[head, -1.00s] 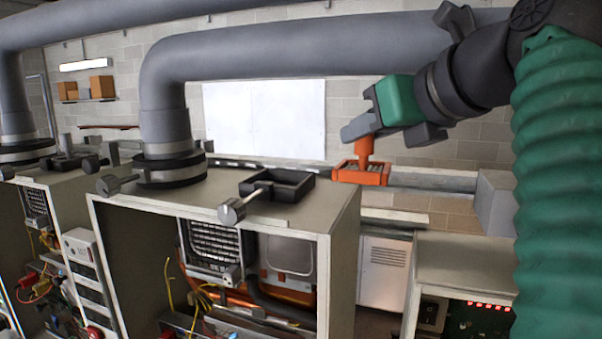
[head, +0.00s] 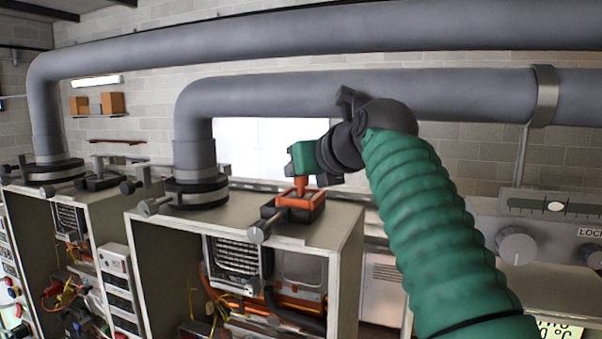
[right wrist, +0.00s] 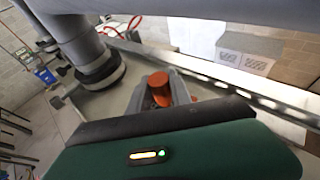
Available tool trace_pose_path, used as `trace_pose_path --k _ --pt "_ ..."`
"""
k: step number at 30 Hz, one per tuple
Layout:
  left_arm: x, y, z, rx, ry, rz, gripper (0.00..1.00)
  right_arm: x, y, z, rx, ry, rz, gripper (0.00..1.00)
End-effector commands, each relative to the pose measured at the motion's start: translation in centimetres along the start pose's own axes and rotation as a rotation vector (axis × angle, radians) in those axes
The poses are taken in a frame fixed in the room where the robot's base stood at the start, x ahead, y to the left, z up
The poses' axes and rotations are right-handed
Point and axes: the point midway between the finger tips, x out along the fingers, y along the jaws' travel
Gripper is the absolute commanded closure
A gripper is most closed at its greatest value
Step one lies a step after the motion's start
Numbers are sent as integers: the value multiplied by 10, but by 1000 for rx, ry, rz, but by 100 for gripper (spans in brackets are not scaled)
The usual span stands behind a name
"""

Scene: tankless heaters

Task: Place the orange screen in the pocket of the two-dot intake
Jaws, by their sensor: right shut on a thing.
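The orange screen (head: 302,200) is a small square frame with an upright orange post. It is at the black square pocket (head: 276,216) on top of the nearer heater cabinet. Its orange edge shows above the black rim; I cannot tell if it is fully seated. My right gripper (head: 303,181) comes down from above and is shut on the post. In the right wrist view the orange post (right wrist: 159,88) sits between the grey fingers, and the gripper hides most of the pocket. Intake dots are too small to make out. My left gripper is not in view.
A thick grey pipe (head: 194,150) rises from the cabinet top beside the pocket, and its run passes behind my right arm. A second cabinet with another black pocket (head: 97,181) stands at left. A grey control panel (head: 545,240) with a knob is at right.

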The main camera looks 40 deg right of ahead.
Motion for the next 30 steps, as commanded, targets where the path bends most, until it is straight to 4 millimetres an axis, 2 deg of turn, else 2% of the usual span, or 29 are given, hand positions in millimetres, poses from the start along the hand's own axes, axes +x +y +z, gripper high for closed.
trace_pose_path --k 1,8,9,13,23,26,30 --pt "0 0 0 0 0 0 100 5 0 -11 5 24 4 100" --pt "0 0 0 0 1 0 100 8 2 -17 6 28 11 100" --pt "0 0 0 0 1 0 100 8 2 -17 6 29 11 71" --pt "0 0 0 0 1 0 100 8 2 -16 5 26 10 54" --pt "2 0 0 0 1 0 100 2 1 -14 2 18 7 54" --pt "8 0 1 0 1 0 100 -10 1 -15 1 16 6 54" --pt "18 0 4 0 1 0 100 -44 2 -15 0 13 5 54"
